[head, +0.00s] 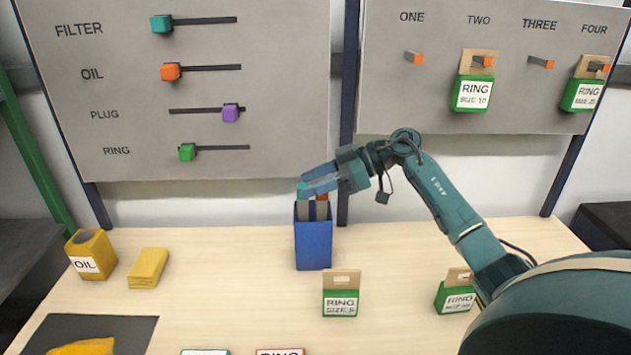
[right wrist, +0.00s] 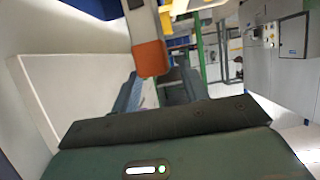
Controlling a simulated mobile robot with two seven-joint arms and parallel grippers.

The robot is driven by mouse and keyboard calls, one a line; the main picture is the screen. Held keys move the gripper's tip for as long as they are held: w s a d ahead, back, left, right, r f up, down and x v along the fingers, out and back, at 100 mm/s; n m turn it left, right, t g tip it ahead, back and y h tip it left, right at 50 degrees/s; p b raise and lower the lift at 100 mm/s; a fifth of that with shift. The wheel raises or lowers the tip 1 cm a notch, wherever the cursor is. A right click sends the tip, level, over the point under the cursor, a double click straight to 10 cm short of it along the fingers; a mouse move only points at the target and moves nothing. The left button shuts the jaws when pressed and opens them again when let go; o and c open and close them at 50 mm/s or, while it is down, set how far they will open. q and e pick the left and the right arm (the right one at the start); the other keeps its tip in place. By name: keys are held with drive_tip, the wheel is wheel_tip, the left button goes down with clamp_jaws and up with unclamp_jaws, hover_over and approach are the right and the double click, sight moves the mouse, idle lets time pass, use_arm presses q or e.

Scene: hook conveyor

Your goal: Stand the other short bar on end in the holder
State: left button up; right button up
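The holder is a blue upright box (head: 313,245) on the table. Two short bars stand on end in it. One has a teal tip (head: 302,190), the other an orange tip (head: 322,197). The orange-tipped bar also shows in the right wrist view (right wrist: 150,58), just ahead of the fingers. My right gripper (head: 318,180) is just above the holder, its blue fingers pointing left and spread apart. The lower finger passes close to both tips; contact cannot be told. I see nothing between the fingers. My left gripper is not in view.
Two green ring packs (head: 340,302) (head: 457,299) stand right of the holder. A yellow oil can (head: 90,255) and yellow block (head: 148,268) are at left, a dark mat (head: 130,335) in front. Slider and hook panels stand behind.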

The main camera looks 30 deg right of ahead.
drive_tip(key=shift+f, duration=0.1)
drive_tip(key=b+v, duration=0.2)
drive_tip(key=v, duration=1.1)
drive_tip(key=shift+b, duration=0.3)
idle(0.5)
